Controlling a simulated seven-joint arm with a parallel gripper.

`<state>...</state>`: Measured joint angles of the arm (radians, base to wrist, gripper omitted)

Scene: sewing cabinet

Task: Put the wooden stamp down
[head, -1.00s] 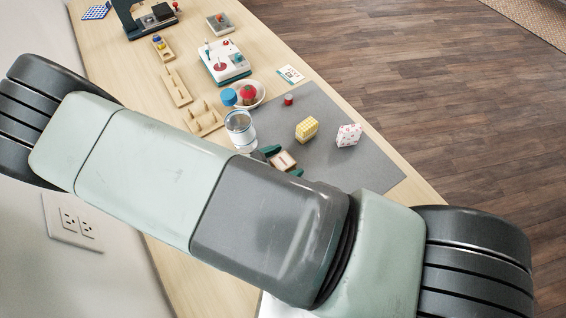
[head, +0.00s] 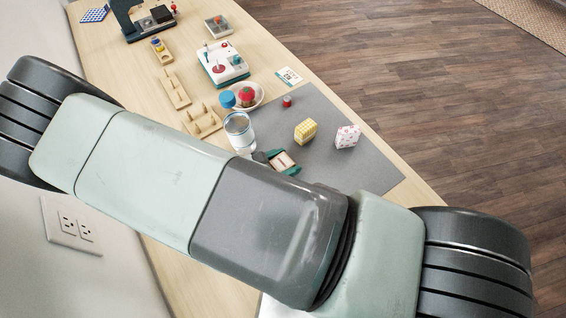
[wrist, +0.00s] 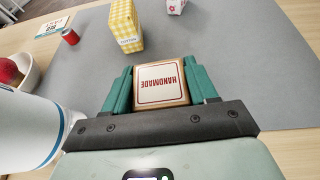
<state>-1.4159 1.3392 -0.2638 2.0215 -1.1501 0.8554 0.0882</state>
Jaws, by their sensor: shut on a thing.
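The wooden stamp (wrist: 162,84) is a block with a cream top reading "HANDMADE" in red. It sits between the two green fingers of my gripper (wrist: 162,88), which are shut on its sides. In the head view the stamp (head: 282,162) shows over the near part of the grey mat (head: 355,168), with my gripper (head: 282,163) around it and my arm hiding much of the area in front. I cannot tell whether its underside touches the mat.
A yellow checked box (head: 305,131) and a pink-patterned box (head: 347,136) stand on the mat, with a red spool (head: 287,101) behind. The mat's right part is clear.

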